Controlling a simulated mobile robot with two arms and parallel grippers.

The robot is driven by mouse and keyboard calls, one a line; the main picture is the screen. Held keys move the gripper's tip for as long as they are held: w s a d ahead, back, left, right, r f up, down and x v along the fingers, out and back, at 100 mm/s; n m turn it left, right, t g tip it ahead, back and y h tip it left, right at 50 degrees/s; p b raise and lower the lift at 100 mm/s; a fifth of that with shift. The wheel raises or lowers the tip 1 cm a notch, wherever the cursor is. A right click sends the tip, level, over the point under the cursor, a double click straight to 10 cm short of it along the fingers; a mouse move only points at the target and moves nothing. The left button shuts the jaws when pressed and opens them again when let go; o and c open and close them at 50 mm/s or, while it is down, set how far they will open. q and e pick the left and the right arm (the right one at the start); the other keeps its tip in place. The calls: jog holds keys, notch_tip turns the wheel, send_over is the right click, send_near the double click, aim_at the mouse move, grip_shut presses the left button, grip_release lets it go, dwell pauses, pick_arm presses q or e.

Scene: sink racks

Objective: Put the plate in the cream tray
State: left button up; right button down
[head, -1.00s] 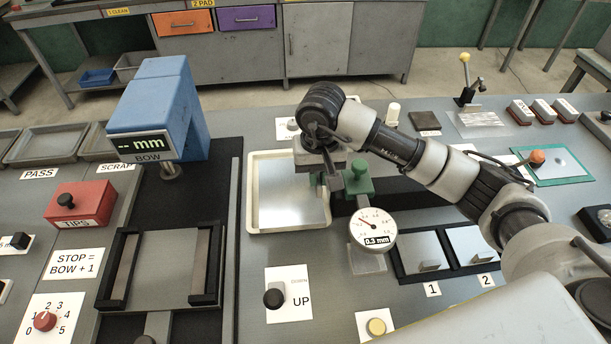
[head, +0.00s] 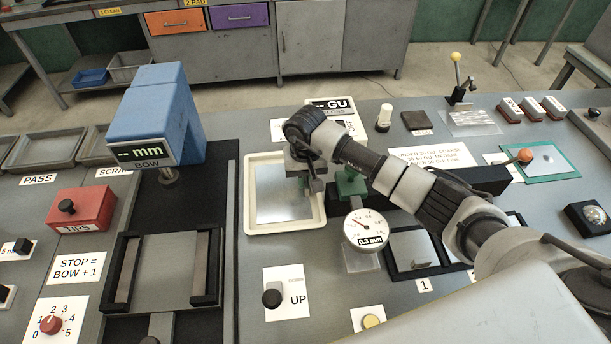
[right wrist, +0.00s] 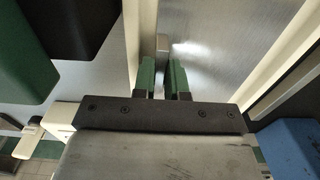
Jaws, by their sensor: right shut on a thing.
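The plate (head: 283,192), a thin shiny metal sheet, is within the outline of the cream tray (head: 250,222) in the head view. My right gripper (head: 313,186) is over the tray's right side. In the right wrist view its green fingers (right wrist: 164,75) are shut around a small grey tab (right wrist: 162,48) at the edge of the plate (right wrist: 215,45). The cream tray's wall (right wrist: 285,50) runs beside the plate there. I cannot tell whether the plate rests on the tray floor or hangs just above it. My left gripper is not in view.
A green gauge stand with a round dial (head: 366,230) stands close to the right of the tray. A blue bow gauge (head: 157,115) stands to the left. Black plate slots (head: 418,272) lie right, partly behind my arm. An UP switch card (head: 288,293) lies in front.

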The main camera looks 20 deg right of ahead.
jog(key=shift+f, duration=0.15)
jog(key=c, duration=1.4)
grip_release()
jog(key=shift+o, duration=1.2)
